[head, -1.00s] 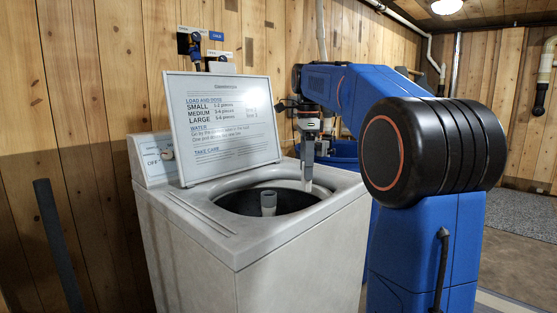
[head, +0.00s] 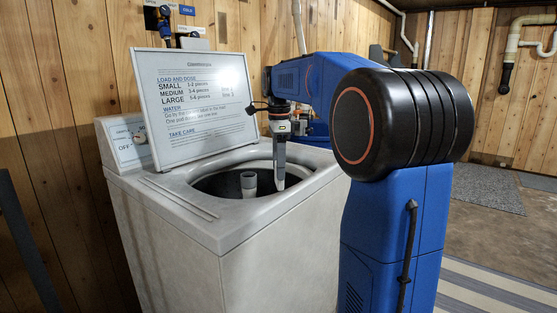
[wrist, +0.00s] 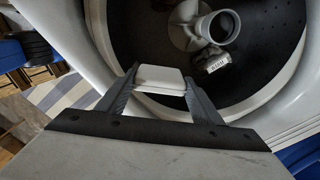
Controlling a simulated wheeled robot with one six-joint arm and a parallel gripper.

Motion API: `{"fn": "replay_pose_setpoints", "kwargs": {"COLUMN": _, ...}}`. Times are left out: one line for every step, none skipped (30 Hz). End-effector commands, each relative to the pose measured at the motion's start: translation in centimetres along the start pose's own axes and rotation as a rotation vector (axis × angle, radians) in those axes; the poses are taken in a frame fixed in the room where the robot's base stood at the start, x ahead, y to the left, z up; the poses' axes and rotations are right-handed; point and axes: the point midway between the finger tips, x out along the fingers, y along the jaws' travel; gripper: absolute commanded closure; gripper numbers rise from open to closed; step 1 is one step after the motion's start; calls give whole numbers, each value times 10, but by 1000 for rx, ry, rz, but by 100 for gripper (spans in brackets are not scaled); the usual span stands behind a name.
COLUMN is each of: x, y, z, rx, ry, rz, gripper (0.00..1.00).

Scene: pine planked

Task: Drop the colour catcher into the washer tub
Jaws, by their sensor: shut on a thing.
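My gripper (head: 280,172) points straight down over the right part of the washer tub's opening. In the wrist view my gripper (wrist: 160,88) is shut on a small white flat piece, the colour catcher (wrist: 160,77), held between its two grey fingers. The washer tub (wrist: 135,40) is dark inside with a pale rim, and its opening also shows in the head view (head: 220,183). A grey agitator post (head: 248,183) stands in the middle of the tub; it also shows in the wrist view (wrist: 217,27). The lower part of the tub is hidden in the head view.
The raised lid (head: 195,105) with printed dosing text leans back behind the opening. A control panel (head: 128,140) is at the back left. A small grey labelled object (wrist: 213,62) lies beside the agitator. Pipes and a blue bin (head: 318,135) stand behind my arm.

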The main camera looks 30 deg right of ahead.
Motion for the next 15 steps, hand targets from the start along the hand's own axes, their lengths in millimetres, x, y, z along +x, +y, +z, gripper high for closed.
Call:
{"fn": "replay_pose_setpoints", "kwargs": {"x": 0, "y": 0, "z": 0, "rx": 0, "ry": 0, "rz": 0, "gripper": 61}}
{"fn": "replay_pose_setpoints", "kwargs": {"x": 1, "y": 0, "z": 0, "rx": 0, "ry": 0, "rz": 0, "gripper": 61}}
{"fn": "replay_pose_setpoints", "kwargs": {"x": 1, "y": 0, "z": 0, "rx": 0, "ry": 0, "rz": 0, "gripper": 61}}
{"fn": "replay_pose_setpoints", "kwargs": {"x": 0, "y": 0, "z": 0, "rx": 0, "ry": 0, "rz": 0, "gripper": 61}}
{"fn": "replay_pose_setpoints", "kwargs": {"x": 0, "y": 0, "z": 0, "rx": 0, "ry": 0, "rz": 0, "gripper": 61}}
{"fn": "replay_pose_setpoints", "kwargs": {"x": 0, "y": 0, "z": 0, "rx": 0, "ry": 0, "rz": 0, "gripper": 61}}
{"fn": "replay_pose_setpoints", "kwargs": {"x": 0, "y": 0, "z": 0, "rx": 0, "ry": 0, "rz": 0, "gripper": 38}}
{"fn": "replay_pose_setpoints", "kwargs": {"x": 0, "y": 0, "z": 0, "rx": 0, "ry": 0, "rz": 0, "gripper": 31}}
{"fn": "replay_pose_setpoints", "kwargs": {"x": 0, "y": 0, "z": 0, "rx": 0, "ry": 0, "rz": 0, "gripper": 21}}
{"fn": "replay_pose_setpoints", "kwargs": {"x": 0, "y": 0, "z": 0, "rx": 0, "ry": 0, "rz": 0, "gripper": 18}}
{"fn": "replay_pose_setpoints", "kwargs": {"x": 0, "y": 0, "z": 0, "rx": 0, "ry": 0, "rz": 0, "gripper": 18}}
{"fn": "replay_pose_setpoints", "kwargs": {"x": 0, "y": 0, "z": 0, "rx": 0, "ry": 0, "rz": 0, "gripper": 18}}
{"fn": "replay_pose_setpoints", "kwargs": {"x": 0, "y": 0, "z": 0, "rx": 0, "ry": 0, "rz": 0, "gripper": 18}}
{"fn": "replay_pose_setpoints", "kwargs": {"x": 0, "y": 0, "z": 0, "rx": 0, "ry": 0, "rz": 0, "gripper": 18}}
{"fn": "replay_pose_setpoints", "kwargs": {"x": 0, "y": 0, "z": 0, "rx": 0, "ry": 0, "rz": 0, "gripper": 18}}
